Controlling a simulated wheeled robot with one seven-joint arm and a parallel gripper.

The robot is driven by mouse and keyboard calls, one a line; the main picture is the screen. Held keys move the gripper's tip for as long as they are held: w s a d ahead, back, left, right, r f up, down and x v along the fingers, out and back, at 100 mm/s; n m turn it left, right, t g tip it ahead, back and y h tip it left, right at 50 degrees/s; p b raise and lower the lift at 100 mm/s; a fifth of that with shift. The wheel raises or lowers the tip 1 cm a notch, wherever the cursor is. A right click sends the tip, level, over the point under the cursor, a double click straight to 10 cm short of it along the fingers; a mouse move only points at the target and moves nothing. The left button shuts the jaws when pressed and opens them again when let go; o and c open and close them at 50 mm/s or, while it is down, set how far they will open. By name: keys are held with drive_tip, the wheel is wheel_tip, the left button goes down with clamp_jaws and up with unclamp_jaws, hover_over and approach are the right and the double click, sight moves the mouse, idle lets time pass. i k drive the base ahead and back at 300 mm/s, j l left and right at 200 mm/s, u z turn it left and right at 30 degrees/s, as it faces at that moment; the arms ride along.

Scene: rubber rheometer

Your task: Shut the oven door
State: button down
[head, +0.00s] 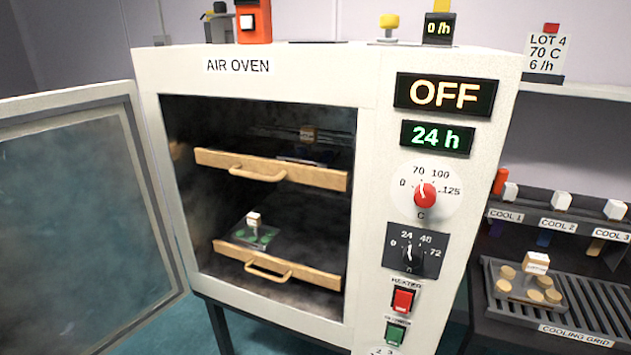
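The air oven (372,130) is a white box in the middle of the head view, with its dark chamber showing. Its door (85,215) has a pale frame and a glass pane. It stands wide open, swung out to the left, and its left part runs out of the picture. Inside, an upper shelf (300,172) and a lower shelf (310,276) have wooden fronts with handles. A small white-topped piece (253,219) stands on a green-marked plate on the lower shelf. My gripper is not in view.
The oven's display (445,93) reads OFF, and the one below (437,136) reads 24 h. A red knob (425,195) and a black knob (412,259) sit beneath. At right, a cooling grid (590,310) holds several tan discs. The doorway between door and chamber looks clear.

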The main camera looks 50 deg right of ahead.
sight(89, 258)
drive_tip(key=i+j, duration=0.1)
drive_tip(key=j, duration=0.25)
drive_tip(key=i+j, duration=0.15)
drive_tip(key=j, duration=0.15)
drive_tip(key=i+j, duration=0.1)
drive_tip(key=j, duration=0.25)
drive_tip(key=i+j, duration=0.1)
drive_tip(key=j, duration=0.25)
drive_tip(key=i+j, duration=0.15)
drive_tip(key=j, duration=0.15)
drive_tip(key=i+j+z, duration=0.1)
drive_tip(key=i+j, duration=1)
